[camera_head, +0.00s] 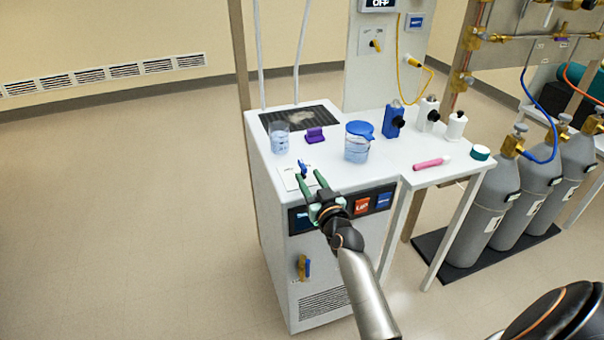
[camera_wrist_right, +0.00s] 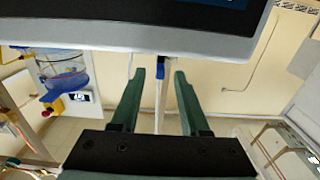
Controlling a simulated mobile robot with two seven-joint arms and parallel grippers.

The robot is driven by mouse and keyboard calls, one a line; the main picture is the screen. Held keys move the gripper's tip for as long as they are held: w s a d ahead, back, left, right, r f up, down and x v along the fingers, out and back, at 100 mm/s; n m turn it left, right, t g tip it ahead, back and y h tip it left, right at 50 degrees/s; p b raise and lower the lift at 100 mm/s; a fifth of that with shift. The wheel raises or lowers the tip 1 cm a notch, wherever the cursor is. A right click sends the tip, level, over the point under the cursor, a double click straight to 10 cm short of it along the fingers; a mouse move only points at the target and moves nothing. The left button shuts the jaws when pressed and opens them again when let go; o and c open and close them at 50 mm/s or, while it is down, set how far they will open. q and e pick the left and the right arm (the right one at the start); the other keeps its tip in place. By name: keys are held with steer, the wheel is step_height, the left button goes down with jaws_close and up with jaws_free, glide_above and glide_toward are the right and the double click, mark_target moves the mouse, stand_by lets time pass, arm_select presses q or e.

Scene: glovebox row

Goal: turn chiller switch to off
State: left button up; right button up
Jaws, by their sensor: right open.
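The chiller (camera_head: 265,215) is a white cabinet with a black front panel. A small blue lever, apparently the switch (camera_head: 302,167), stands at a pale plate on its top near the front edge. My right gripper (camera_head: 309,175) is open, its green fingers at the front edge of the top, close to the lever. In the right wrist view, the blue lever (camera_wrist_right: 160,72) shows between the two open fingertips (camera_wrist_right: 159,75), with a gap on each side. The switch's marks are too small to read. My left gripper is out of view.
A beaker (camera_head: 280,138), a purple block (camera_head: 315,136) and a blue-lidded jug (camera_head: 358,142) stand behind the gripper. A side table holds several bottles and a pink tool (camera_head: 432,163). Gas cylinders (camera_head: 490,210) stand at right. The floor at left is clear.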

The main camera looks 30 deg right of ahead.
mark_target(306, 172)
steer(key=b+x, duration=0.2)
steer(key=x, duration=0.2)
steer(key=shift+w+f, duration=0.1)
steer(key=shift+w, duration=0.1)
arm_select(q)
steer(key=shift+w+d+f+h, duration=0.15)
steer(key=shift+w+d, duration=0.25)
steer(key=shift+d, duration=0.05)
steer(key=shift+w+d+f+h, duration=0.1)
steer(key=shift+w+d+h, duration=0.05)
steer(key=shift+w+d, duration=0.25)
arm_select(e)
steer(key=shift+w+d, duration=0.1)
steer(key=shift+w, duration=0.25)
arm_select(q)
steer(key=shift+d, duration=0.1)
arm_select(e)
steer(key=c, duration=0.7)
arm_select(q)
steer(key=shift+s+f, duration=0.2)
arm_select(e)
jaws_close()
